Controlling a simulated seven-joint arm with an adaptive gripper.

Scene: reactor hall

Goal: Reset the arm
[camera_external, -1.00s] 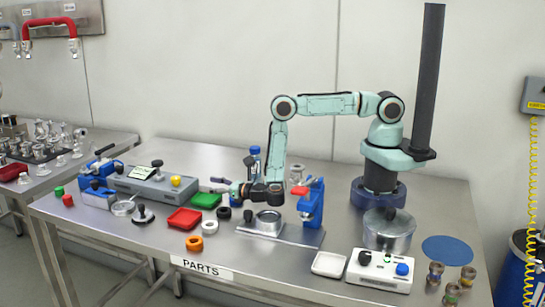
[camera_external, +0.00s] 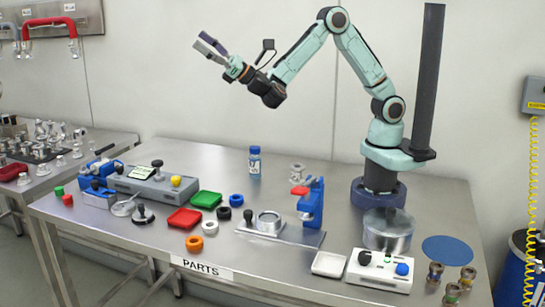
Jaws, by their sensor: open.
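My gripper (camera_external: 208,50) is raised high above the left-middle part of the table, in front of the wall. Its two fingers are spread apart and point up and to the left. Nothing is between them. My arm (camera_external: 345,50) rises from its base at the right rear of the table, bends at the elbow near the top of the picture and slopes down to the left to the wrist. The gripper touches nothing on the table.
The steel table (camera_external: 300,262) carries a blue press (camera_external: 312,203), red tray (camera_external: 184,218), green tray (camera_external: 206,199), blue-capped bottle (camera_external: 255,163), metal pot (camera_external: 387,230), white control box (camera_external: 379,270) and several rings. A dark vertical post (camera_external: 428,80) stands beside my base. The air around the gripper is free.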

